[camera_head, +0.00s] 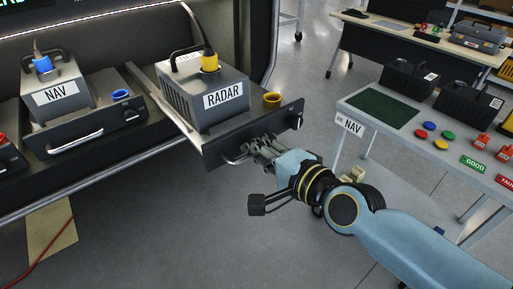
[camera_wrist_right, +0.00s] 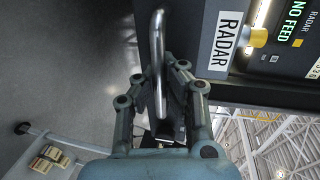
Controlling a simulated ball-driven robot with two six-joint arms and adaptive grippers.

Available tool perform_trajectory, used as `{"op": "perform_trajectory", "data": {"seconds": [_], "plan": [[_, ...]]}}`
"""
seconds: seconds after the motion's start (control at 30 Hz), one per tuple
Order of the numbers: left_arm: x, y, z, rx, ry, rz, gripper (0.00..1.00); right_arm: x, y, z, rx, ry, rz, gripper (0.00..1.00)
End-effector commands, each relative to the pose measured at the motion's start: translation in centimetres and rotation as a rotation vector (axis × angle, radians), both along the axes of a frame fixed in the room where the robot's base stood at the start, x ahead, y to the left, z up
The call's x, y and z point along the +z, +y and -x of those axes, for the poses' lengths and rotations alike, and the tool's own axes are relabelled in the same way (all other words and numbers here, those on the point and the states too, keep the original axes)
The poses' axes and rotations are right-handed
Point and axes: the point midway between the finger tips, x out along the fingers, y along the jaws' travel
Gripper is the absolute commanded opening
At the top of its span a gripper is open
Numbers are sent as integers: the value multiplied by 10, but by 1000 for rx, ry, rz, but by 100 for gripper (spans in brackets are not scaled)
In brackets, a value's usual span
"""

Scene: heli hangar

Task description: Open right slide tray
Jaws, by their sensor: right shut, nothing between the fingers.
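The right slide tray (camera_head: 222,150) is the dark one that carries the grey RADAR box (camera_head: 205,95). It juts out of the rack, further forward than the NAV tray. Its metal handle (camera_wrist_right: 158,50) shows upright in the wrist view; in the head view it is partly hidden by my fingers. My right gripper (camera_head: 258,148) is at the front of this tray, by the handle. It is shut with nothing held; whether it touches the handle I cannot tell. My left gripper is not in view.
The NAV tray (camera_head: 75,139) sits in the rack at left. A table (camera_head: 350,105) with a green mat, black boxes and coloured buttons stands at right, close beyond my right arm. Grey floor is open in front of the rack.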

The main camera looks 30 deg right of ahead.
Motion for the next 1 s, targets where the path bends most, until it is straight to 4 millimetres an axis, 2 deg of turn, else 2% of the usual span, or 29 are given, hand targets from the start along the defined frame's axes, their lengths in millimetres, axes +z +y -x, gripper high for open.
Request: {"op": "perform_trajectory", "data": {"seconds": [0.07,0.3,0.63,0.77,0.9,1.0], "plan": [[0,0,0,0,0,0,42,-1,0,0,0,2,-1,2],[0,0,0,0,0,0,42,0,0,0,0,1,0,33],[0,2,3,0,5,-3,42,0,0,4,0,1,0,34],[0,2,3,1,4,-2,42,3,-2,22,0,3,1,34],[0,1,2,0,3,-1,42,9,-4,50,1,5,-2,34],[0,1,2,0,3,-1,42,12,-5,60,1,2,-1,34]]}}
